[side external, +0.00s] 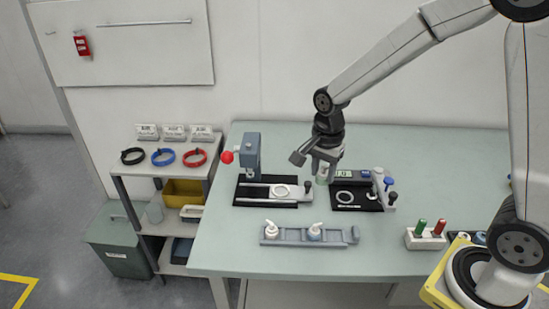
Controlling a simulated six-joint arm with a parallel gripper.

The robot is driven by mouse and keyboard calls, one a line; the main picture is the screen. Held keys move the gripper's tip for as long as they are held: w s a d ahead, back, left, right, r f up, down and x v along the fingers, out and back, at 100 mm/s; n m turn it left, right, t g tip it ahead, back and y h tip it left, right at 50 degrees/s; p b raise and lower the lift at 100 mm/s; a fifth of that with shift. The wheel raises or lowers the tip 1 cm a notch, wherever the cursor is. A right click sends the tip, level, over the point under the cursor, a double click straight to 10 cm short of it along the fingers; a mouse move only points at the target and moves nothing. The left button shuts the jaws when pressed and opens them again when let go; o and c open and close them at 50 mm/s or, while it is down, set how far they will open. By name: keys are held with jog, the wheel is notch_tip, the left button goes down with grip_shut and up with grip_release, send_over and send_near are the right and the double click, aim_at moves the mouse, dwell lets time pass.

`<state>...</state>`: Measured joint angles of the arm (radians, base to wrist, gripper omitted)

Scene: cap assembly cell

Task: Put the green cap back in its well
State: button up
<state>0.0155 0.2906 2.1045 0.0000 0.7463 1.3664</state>
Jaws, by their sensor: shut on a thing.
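My gripper (325,168) is above the back middle of the table, pointing down between two black-based fixtures. It is shut on a small pale green thing (322,179), which looks like the green cap. The fingers hide part of it, and I cannot tell whether it touches anything below. A grey-blue rail (292,236) lies in front, with two white spouted pieces (272,229) on it. I cannot make out which opening is the cap's well.
The left fixture (252,160) has a red ball knob. The right fixture (345,205) carries a white ring and blue and black knobs. A white block (425,240) holds green and red upright pieces. A shelf (165,168) with coloured rings stands left. The table's front left is clear.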

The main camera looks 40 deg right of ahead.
dwell(0.4)
jog(key=w+a+f+m, duration=0.1)
jog(key=a+f+m, duration=0.5)
jog(key=a+m, duration=0.1)
jog(key=shift+w+a+m, duration=0.15)
jog(key=shift+a+m, duration=0.15)
jog(key=shift+m, duration=0.2)
jog(key=shift+f, duration=0.1)
jog(key=shift+f, duration=0.2)
send_over(293, 236)
jog(key=shift+f, duration=3.15)
jog(key=shift+f, duration=0.7)
jog(key=o, duration=0.9)
